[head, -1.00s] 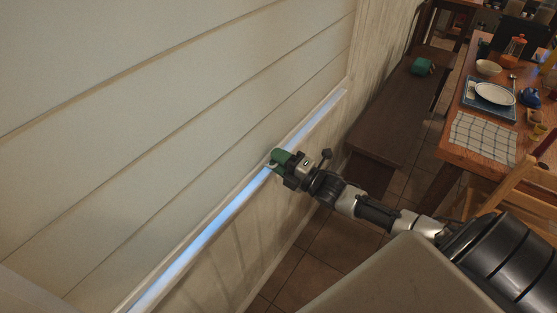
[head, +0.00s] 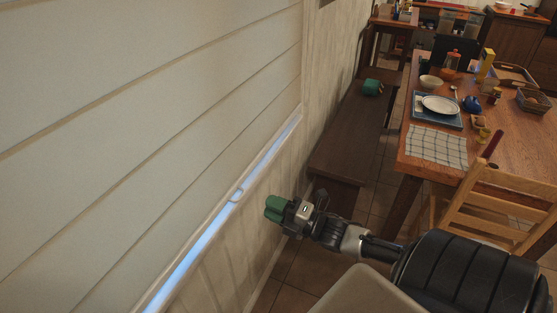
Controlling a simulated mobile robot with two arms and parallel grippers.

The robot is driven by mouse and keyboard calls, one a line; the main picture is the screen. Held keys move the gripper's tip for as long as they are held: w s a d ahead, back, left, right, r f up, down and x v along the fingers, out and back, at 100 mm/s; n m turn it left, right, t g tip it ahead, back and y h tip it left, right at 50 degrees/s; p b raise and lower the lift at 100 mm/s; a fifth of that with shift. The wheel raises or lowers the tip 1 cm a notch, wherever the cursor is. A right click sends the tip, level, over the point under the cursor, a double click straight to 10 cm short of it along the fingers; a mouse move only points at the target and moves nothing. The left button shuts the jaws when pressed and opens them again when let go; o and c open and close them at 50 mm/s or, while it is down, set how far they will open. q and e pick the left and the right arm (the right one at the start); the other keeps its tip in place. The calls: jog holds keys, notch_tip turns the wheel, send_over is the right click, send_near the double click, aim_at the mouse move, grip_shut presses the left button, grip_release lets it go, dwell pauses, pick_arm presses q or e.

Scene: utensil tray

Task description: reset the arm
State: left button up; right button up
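My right gripper (head: 271,209), with green fingertips, is in the air in front of the wall, below and to the right of the blind's lower edge. Its two fingertips sit close together, and I cannot tell whether a gap lies between them. I see nothing held in it. A small pull ring (head: 236,195) hangs at the bottom of the pale blind (head: 150,120), apart from the fingertips. My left gripper is out of view.
A dark wooden bench (head: 345,135) with a green object (head: 373,87) stands along the wall. A wooden table (head: 510,150) with a plate (head: 440,105), bowl and checked cloth (head: 437,146) is at right. A wooden chair (head: 490,205) stands before it. Tiled floor lies between.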

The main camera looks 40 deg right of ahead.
jog(key=shift+v, duration=0.75)
jog(key=s+d+f+m+g+h, duration=0.1)
jog(key=s+f+m+g+h, duration=0.2)
jog(key=f, duration=0.7)
jog(key=s+f+m+g+h, duration=0.2)
jog(key=s+f+m, duration=0.25)
jog(key=f, duration=0.45)
jog(key=s+d+f+m+g+h, duration=0.1)
jog(key=s+f+m+g+h, duration=0.3)
jog(key=f, duration=0.6)
jog(key=s+a+f+m+g, duration=0.2)
jog(key=s+a+f, duration=0.3)
jog(key=s, duration=0.3)
jog(key=s+a+f+m+g+y, duration=0.1)
jog(key=s+a+f+m+g, duration=0.2)
jog(key=s+f, duration=0.3)
jog(key=s+a+f+m+g, duration=0.3)
jog(key=s+a+f, duration=0.3)
jog(key=s, duration=0.4)
jog(key=shift+a+f+y, duration=0.3)
jog(key=shift+a+y, duration=0.1)
jog(key=shift+m, duration=0.25)
